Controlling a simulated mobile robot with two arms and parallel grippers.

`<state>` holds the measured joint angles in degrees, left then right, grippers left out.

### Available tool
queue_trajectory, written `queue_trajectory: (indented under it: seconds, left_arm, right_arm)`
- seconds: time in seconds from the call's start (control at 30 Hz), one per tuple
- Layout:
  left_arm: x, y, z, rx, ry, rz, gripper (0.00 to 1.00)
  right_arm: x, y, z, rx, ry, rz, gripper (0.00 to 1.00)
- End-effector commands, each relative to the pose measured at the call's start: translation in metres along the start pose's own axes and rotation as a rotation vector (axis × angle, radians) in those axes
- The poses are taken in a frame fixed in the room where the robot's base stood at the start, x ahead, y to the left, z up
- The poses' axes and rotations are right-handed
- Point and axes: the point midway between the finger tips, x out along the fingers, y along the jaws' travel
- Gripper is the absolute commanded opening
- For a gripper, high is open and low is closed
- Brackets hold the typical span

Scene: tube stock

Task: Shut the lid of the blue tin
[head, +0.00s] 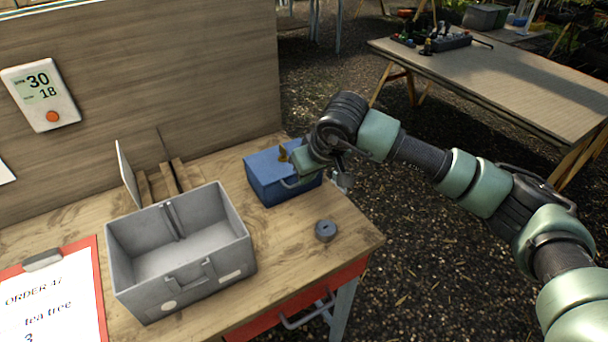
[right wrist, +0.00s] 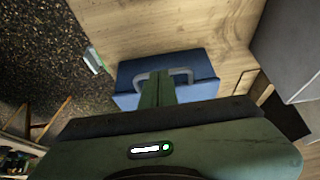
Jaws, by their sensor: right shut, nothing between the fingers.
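The blue tin (head: 262,180) stands on the wooden bench, near its right edge. A grey handle is on the tin's front. My right gripper (head: 290,160) is at the tin's top right, its fingers shut with nothing between them. In the right wrist view the shut green fingers (right wrist: 159,78) reach over the blue tin (right wrist: 203,65) and overlap its handle; contact is unclear. My left gripper is out of view.
An open, empty grey box (head: 215,275) stands left of the tin, with a wooden rack behind it. A small dark round piece (head: 325,231) lies in front of the tin. A clipboard (head: 55,300) lies at the left. Bare wood surrounds the round piece.

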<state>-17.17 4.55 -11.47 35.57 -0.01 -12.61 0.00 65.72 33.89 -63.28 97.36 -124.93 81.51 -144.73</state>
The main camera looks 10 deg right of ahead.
Motion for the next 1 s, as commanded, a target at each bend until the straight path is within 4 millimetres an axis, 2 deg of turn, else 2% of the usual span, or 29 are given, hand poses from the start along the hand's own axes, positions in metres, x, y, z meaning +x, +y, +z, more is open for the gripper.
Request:
queue_trajectory:
  seconds: [0.03,0.1,0.6,0.73,0.87,0.9,1.0]
  left_arm:
    - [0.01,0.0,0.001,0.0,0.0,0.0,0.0]
    - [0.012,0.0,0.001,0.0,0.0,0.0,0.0]
    - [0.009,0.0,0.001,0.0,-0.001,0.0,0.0]
    - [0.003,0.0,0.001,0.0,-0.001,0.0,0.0]
    - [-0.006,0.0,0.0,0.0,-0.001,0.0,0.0]
    - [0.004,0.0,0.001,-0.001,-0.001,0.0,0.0]
    - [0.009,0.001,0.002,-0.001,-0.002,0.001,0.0]
  right_arm:
    - [0.005,0.001,0.004,-0.001,0.013,0.001,0.0]
    - [0.005,0.0,0.004,0.0,0.025,-0.001,0.0]
    - [0.0,-0.001,0.003,-0.001,0.027,-0.001,0.0]
    - [-0.017,-0.002,-0.005,-0.001,0.031,0.002,0.0]
    - [-0.043,-0.006,-0.016,0.002,0.036,0.003,0.0]
    - [-0.048,-0.005,-0.012,0.002,0.037,0.004,0.0]
    - [-0.072,-0.005,-0.012,0.003,0.039,0.004,0.0]
